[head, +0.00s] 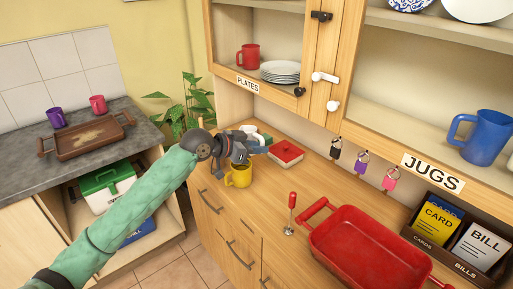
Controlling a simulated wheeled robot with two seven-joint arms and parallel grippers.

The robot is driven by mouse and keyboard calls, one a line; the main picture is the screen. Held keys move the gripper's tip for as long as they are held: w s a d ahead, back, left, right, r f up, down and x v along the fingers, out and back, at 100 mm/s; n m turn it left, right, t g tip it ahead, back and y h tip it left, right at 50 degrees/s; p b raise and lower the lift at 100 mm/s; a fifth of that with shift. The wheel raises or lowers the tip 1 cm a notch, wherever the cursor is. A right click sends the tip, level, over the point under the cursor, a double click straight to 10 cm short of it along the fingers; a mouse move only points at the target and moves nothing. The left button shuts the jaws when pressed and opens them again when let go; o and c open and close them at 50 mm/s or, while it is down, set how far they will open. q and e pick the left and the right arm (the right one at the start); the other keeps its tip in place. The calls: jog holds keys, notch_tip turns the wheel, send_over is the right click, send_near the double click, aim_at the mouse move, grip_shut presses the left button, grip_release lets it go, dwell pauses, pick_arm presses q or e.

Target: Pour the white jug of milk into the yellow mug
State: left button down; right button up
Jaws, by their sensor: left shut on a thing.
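The yellow mug (238,177) stands on the wooden counter near its left end, just below my left gripper. My left gripper (246,146) is shut and held above the mug. A white rounded thing (249,129), which looks like the white jug, shows just behind the fingers. The gripper hides most of it, so its tilt and any milk cannot be made out. The mug's top is partly covered by the gripper, so its inside is hidden. My right gripper is not in view.
A red book-like box (286,153) lies right of the gripper. A red tray (365,245) and a red-handled stand (291,213) are further right. The cupboard (262,85) overhangs the counter, with keys (362,166) hanging below. A blue jug (486,138) stands on the shelf.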

pick_arm(q)
notch_tip(320, 180, down, 2)
jog(key=shift+w+a+f+n+b, duration=0.1)
jog(key=shift+w+n+b, duration=0.05)
jog(key=shift+n+b, duration=0.35)
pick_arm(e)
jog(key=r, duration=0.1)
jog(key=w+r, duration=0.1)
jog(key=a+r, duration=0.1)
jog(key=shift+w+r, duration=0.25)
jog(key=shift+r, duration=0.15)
pick_arm(q)
jog(key=shift+h, duration=0.3)
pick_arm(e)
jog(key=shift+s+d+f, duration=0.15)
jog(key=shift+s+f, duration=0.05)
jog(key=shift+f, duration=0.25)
pick_arm(q)
jog(key=shift+r+n+g+p, duration=0.2)
jog(key=shift+n+g+p, duration=0.15)
jog(key=shift+n+g, duration=0.05)
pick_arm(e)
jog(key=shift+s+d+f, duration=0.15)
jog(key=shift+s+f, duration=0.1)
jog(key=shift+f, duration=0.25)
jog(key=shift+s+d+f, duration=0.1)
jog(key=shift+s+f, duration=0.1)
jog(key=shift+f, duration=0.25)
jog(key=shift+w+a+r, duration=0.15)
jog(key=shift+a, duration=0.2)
